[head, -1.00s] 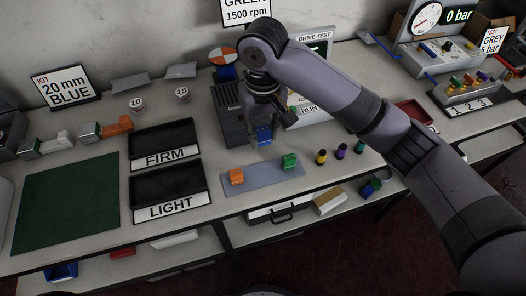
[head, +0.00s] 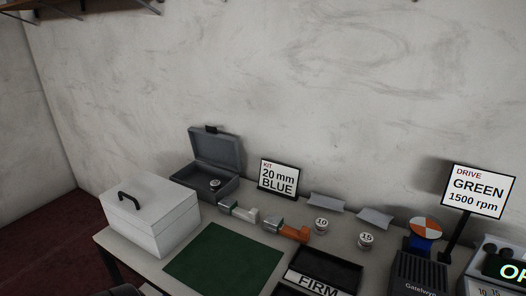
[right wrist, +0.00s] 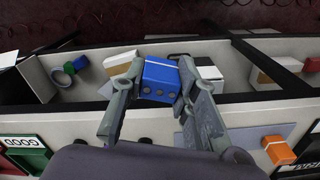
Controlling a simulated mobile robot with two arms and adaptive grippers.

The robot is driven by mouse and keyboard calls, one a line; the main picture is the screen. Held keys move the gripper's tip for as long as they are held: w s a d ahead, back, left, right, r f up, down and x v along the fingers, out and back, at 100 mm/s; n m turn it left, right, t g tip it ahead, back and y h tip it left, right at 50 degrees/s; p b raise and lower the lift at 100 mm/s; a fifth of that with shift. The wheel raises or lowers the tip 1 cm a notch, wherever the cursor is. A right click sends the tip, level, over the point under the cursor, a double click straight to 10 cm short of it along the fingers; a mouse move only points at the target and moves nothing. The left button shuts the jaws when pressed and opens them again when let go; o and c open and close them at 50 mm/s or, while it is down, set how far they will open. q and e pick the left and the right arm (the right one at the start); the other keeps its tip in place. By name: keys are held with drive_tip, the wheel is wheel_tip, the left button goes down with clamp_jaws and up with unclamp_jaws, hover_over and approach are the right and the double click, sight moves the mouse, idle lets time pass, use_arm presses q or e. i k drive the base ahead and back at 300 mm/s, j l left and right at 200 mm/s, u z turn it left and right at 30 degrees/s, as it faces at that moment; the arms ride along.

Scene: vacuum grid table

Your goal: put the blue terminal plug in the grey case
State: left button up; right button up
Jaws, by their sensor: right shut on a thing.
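The blue terminal plug (right wrist: 160,82) is between the fingers of my right gripper (right wrist: 163,74) in the right wrist view. The gripper is shut on it. The dark holes on its near face show. The grey case (head: 205,185) stands at the back left of the table in the head view. My left gripper is in neither view.
A white box with a handle (head: 150,220) stands in front of the case. A kit sign reading 20 mm BLUE (head: 279,177) is right of it. A bare green mat (head: 223,255) lies in front. An orange block (right wrist: 278,150) shows in the right wrist view.

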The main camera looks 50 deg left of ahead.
sight(196, 182)
drive_tip(key=k+j, duration=0.2)
drive_tip(key=j, duration=0.2)
drive_tip(key=k+j, duration=0.15)
drive_tip(key=j, duration=0.2)
drive_tip(key=k+j, duration=0.2)
drive_tip(key=j, duration=0.2)
drive_tip(key=k+j+z, duration=0.1)
drive_tip(key=j, duration=0.25)
drive_tip(key=k+j, duration=0.15)
drive_tip(key=j, duration=0.25)
drive_tip(key=k+j, duration=0.1)
drive_tip(key=j, duration=0.3)
drive_tip(key=k+j+z, duration=0.1)
drive_tip(key=j, duration=0.3)
drive_tip(key=k+j, duration=0.2)
drive_tip(key=j, duration=0.2)
drive_tip(key=k+j+z, duration=0.1)
drive_tip(key=j, duration=0.3)
drive_tip(key=k+j, duration=0.2)
drive_tip(key=j, duration=0.15)
drive_tip(key=j+z, duration=0.1)
drive_tip(key=j, duration=0.65)
drive_tip(key=j+z, duration=0.1)
drive_tip(key=j, duration=0.7)
drive_tip(key=k+j, duration=0.15)
drive_tip(key=j, duration=0.6)
drive_tip(key=z, duration=0.05)
